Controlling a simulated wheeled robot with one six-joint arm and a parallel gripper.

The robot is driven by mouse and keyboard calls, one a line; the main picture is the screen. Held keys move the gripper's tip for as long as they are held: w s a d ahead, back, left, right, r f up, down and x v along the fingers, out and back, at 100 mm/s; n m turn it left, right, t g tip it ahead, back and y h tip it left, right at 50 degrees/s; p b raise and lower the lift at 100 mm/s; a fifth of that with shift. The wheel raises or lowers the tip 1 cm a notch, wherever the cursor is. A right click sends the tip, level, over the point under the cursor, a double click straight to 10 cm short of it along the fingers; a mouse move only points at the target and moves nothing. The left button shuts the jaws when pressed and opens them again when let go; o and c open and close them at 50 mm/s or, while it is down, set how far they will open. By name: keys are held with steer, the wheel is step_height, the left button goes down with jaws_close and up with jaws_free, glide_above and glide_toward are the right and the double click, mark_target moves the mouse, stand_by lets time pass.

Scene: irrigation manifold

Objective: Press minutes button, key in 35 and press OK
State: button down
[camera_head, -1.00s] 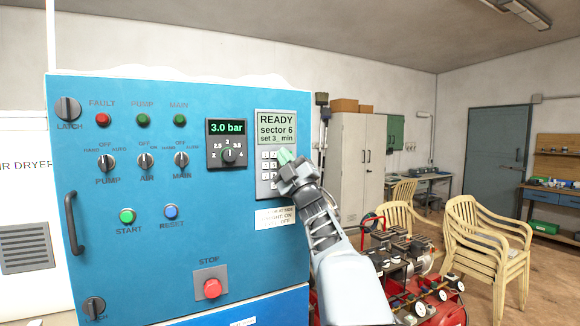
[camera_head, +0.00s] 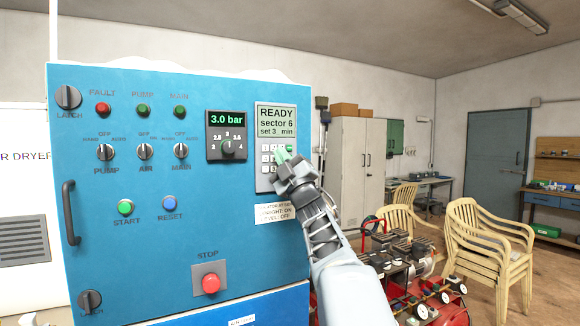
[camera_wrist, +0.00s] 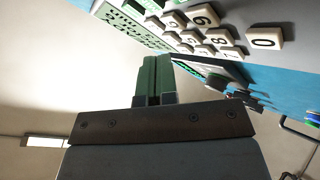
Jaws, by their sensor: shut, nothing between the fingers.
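The grey keypad unit (camera_head: 262,185) is on the right side of the blue panel. Its display (camera_head: 276,121) reads READY, sector 6, set 3_ min. White number keys (camera_head: 266,158) sit below the display, and my gripper hides some of them. My gripper (camera_head: 282,154) is shut and empty, with its green fingertips at the keypad's upper right keys. In the wrist view the shut green fingers (camera_wrist: 154,75) point at the keypad face, beside several white keys. A 0 key (camera_wrist: 264,38) shows there at the right. I cannot tell whether the tips touch a key.
The blue panel (camera_head: 120,245) also carries a 3.0 bar display (camera_head: 227,119), several knobs, a green START button (camera_head: 125,207) and a red STOP button (camera_head: 211,284). A red machine (camera_head: 440,305) and stacked chairs (camera_head: 475,235) stand to the right.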

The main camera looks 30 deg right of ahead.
steer(key=shift+w+a+f+b, duration=0.1)
steer(key=shift+a+f+b, duration=0.45)
steer(key=shift+f, duration=0.05)
steer(key=shift+w, duration=0.1)
steer(key=shift+w+d, duration=0.1)
steer(key=shift+w, duration=0.25)
steer(key=shift+w, duration=0.25)
stand_by(0.5)
steer(key=shift+s, duration=0.1)
stand_by(0.3)
steer(key=shift+s+b, duration=0.6)
steer(key=shift+s, duration=0.05)
steer(key=shift+f, duration=0.1)
